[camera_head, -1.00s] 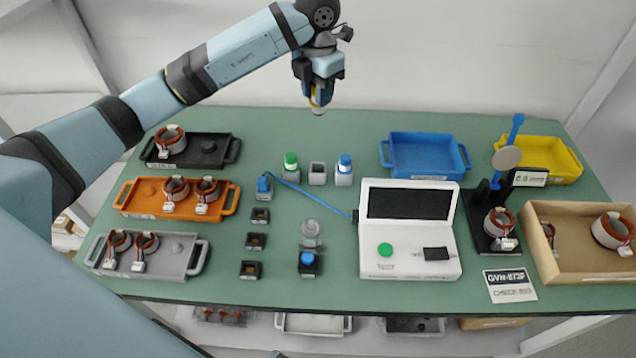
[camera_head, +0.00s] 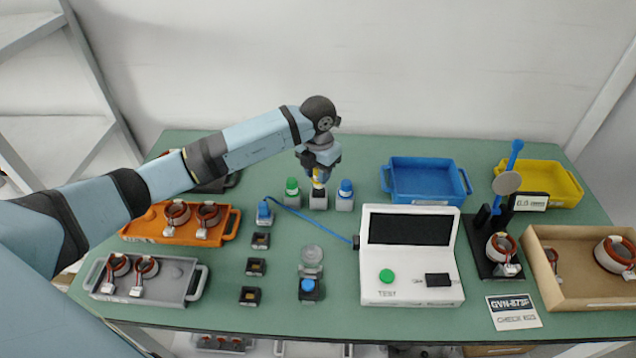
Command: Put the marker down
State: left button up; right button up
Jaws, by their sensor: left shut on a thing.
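My left gripper (camera_head: 321,172) is shut on a marker (camera_head: 319,184), of which a yellow and pale lower part shows below the fingers. The marker is upright over the small grey holder (camera_head: 318,200) at the back middle of the table. Its lower end meets the holder's top in the picture; I cannot tell how deep it sits. A green-capped marker (camera_head: 292,186) and a blue-capped marker (camera_head: 346,188) stand in holders on either side. My right gripper is not in view.
A white tester (camera_head: 410,292) stands right of centre, with a blue-handled probe (camera_head: 264,211) on a cable to its left. A blue tray (camera_head: 428,200) is behind it. Orange (camera_head: 150,229) and grey (camera_head: 190,275) trays lie at the left. Bare table lies behind the holders.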

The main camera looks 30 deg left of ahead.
aim_at(318, 186)
pick_arm(q)
notch_tip(318, 186, down, 4)
jog(key=shift+f, duration=0.1)
jog(key=shift+f, duration=0.45)
jog(key=o, duration=0.9)
jog(key=shift+r, duration=0.1)
jog(key=shift+r, duration=0.3)
notch_tip(318, 186, up, 12)
jog(key=shift+r+b, duration=0.1)
jog(key=shift+b, duration=0.2)
